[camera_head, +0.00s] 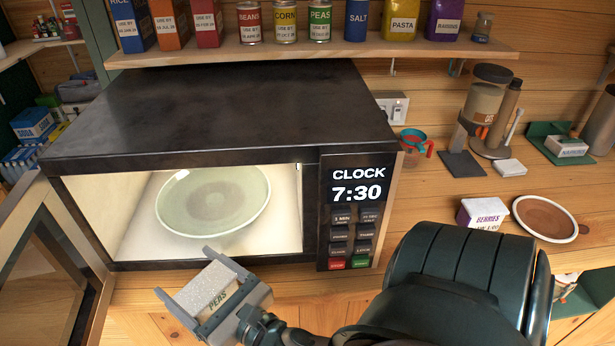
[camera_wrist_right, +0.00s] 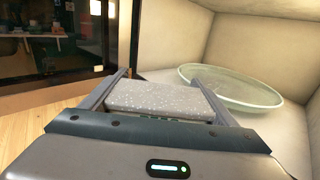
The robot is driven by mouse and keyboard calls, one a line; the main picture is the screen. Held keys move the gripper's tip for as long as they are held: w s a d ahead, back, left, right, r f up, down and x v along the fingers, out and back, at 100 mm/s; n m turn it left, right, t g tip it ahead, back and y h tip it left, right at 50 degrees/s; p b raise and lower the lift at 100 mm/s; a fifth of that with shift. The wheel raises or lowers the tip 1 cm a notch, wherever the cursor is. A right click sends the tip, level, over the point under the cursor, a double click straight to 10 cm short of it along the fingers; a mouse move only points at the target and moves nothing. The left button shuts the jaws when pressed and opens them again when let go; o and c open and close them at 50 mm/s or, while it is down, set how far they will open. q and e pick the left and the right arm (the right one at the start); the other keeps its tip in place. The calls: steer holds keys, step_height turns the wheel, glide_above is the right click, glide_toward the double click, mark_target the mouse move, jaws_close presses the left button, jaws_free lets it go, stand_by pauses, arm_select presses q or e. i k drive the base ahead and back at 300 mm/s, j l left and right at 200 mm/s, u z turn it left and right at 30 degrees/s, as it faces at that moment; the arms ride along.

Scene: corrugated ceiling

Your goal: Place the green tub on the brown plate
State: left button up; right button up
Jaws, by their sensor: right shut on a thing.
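My right gripper (camera_head: 186,272) is shut on a small pale, frosty-looking box (camera_head: 209,285) labelled PEAS, in front of the open microwave (camera_head: 230,105). In the right wrist view the speckled box (camera_wrist_right: 160,98) sits between the two fingers; I cannot make out green on it. A pale green, round, shallow dish (camera_head: 213,197) rests inside the lit microwave, and it also shows in the right wrist view (camera_wrist_right: 235,88). The brown round plate (camera_head: 545,217) with a pale rim lies on the counter at the right, looking empty. My left gripper is not in view.
The microwave door (camera_head: 45,265) stands open at the left. A shelf (camera_head: 310,48) of cans and boxes runs above.

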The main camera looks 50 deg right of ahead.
mark_target(543, 219)
steer(key=k, duration=0.65)
steer(key=z, duration=1.15)
steer(key=l, duration=0.85)
steer(key=i+l, duration=0.1)
steer(key=l, duration=0.75)
